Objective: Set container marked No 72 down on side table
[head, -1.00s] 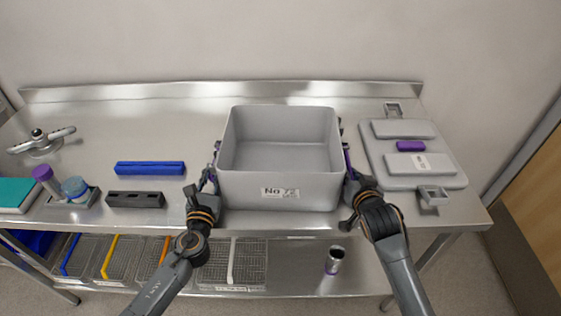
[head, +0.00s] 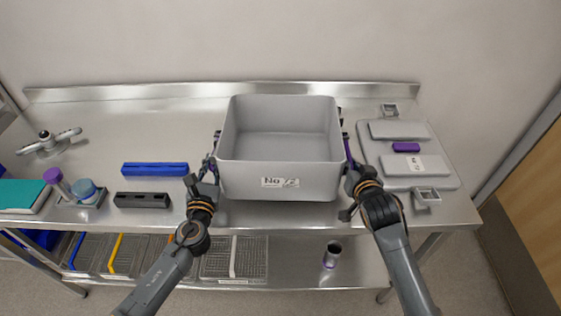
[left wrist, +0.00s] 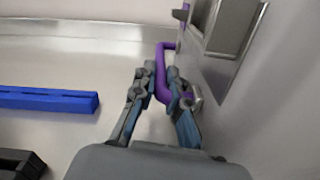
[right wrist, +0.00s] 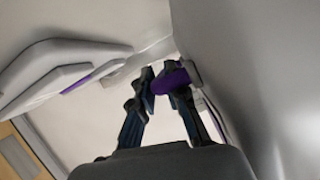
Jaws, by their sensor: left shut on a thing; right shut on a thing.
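The grey open container (head: 280,180), with a "No 72" label (head: 280,182) on its front wall, is upright and looks empty. It is over the middle of the steel table (head: 80,110); whether its base touches the top is hard to tell. My left gripper (head: 208,168) is shut on the purple handle at its left side, which shows in the left wrist view (left wrist: 163,75). My right gripper (head: 348,172) is shut on the purple handle at its right side, seen in the right wrist view (right wrist: 172,80). The box hides parts of both grippers.
A grey lid (head: 447,177) with a purple part lies right of the container. A blue block (head: 155,169), a black block (head: 141,200) and a holder with bottles (head: 87,192) are on the left.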

